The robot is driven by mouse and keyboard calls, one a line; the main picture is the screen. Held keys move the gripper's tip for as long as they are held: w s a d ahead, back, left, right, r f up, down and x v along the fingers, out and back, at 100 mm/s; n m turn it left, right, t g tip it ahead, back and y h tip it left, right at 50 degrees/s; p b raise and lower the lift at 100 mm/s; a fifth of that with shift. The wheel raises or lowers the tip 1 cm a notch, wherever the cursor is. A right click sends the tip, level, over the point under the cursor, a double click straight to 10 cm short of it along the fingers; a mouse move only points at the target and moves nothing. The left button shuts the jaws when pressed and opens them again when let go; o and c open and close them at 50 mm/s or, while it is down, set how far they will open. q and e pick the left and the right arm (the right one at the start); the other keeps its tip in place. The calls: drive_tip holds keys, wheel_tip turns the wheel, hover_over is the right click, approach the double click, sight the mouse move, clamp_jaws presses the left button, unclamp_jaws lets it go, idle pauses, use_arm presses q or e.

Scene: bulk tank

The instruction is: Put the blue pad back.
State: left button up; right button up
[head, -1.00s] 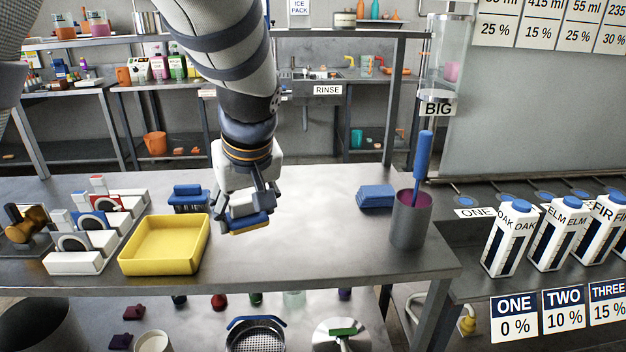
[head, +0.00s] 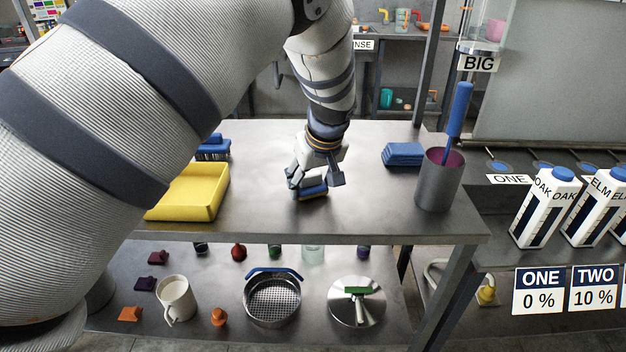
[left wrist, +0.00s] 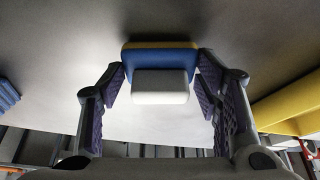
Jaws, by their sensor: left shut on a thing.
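My left gripper (head: 314,180) is shut on the blue pad (head: 313,191), a block with a blue layer, a yellow layer and a white grip part. It is low over the middle of the steel table (head: 270,210); I cannot tell if the pad touches the top. In the left wrist view the pad (left wrist: 160,60) sits between the two fingers, its white part toward the camera. The yellow tray (head: 190,193) is left of the gripper, partly hidden by my arm. My right gripper is not in view.
A blue item (head: 213,147) is behind the tray. A lower shelf holds a sieve (head: 272,300) and a mug (head: 177,297).

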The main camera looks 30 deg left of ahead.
use_arm(q)
drive_tip(key=o, duration=1.2)
drive_tip(key=shift+f, duration=0.15)
drive_tip(key=shift+o, duration=0.2)
drive_tip(key=p+v, duration=0.1)
drive_tip(key=v, duration=1.1)
drive_tip(key=shift+r, duration=0.2)
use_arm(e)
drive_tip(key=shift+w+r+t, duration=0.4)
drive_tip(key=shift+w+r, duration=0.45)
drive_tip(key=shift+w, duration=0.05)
